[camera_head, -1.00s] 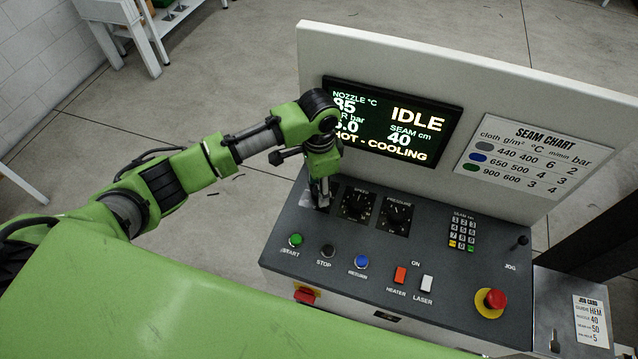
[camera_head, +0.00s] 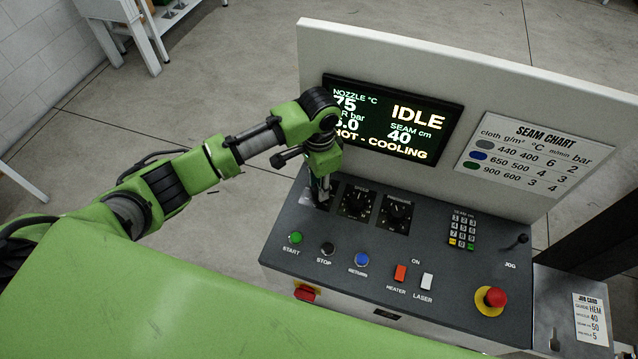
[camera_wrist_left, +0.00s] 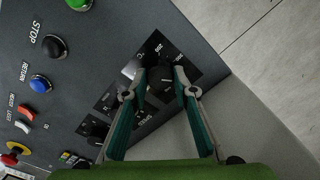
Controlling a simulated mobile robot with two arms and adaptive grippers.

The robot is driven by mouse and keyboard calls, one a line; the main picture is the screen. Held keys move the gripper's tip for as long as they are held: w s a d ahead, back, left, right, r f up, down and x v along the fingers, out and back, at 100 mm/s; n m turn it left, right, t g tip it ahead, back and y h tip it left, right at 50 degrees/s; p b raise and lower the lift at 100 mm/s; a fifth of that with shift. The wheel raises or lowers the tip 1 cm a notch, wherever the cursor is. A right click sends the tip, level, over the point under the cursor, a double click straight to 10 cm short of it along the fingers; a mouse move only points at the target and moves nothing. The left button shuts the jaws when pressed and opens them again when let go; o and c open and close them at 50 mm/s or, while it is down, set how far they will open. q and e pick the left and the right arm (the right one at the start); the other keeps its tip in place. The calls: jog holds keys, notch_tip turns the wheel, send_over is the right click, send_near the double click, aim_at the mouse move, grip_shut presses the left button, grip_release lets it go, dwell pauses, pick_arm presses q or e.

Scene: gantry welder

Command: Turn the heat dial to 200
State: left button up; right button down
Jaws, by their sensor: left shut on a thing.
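My left gripper (camera_head: 321,203) is over the leftmost dial position of the console, its fingers pointing down. In the left wrist view, the dark heat dial (camera_wrist_left: 163,78) sits between the two fingertips (camera_wrist_left: 161,76), and the gripper is shut on its knob. In the head view the gripper hides most of this dial, and its setting cannot be read. The display (camera_head: 392,120) reads IDLE and HOT - COOLING; the visible nozzle digits are 75, partly beside my arm, so a leading digit may be hidden. My right gripper is not in view.
The speed dial (camera_head: 358,202) and pressure dial (camera_head: 397,214) stand close to the right of my gripper. START (camera_head: 296,238), STOP (camera_head: 327,249) and RETURN (camera_head: 362,259) buttons lie in front. Heater (camera_head: 400,273) and laser (camera_head: 427,281) switches and a red emergency button (camera_head: 494,297) are further right.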

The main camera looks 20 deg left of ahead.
pick_arm(q)
jog(key=n, duration=1.5)
jog(key=shift+n, duration=2.5)
jog(key=shift+w, duration=0.1)
jog(key=o, duration=1.1)
jog(key=shift+r, duration=0.1)
notch_tip(320, 180, up, 12)
jog(key=shift+f, duration=0.1)
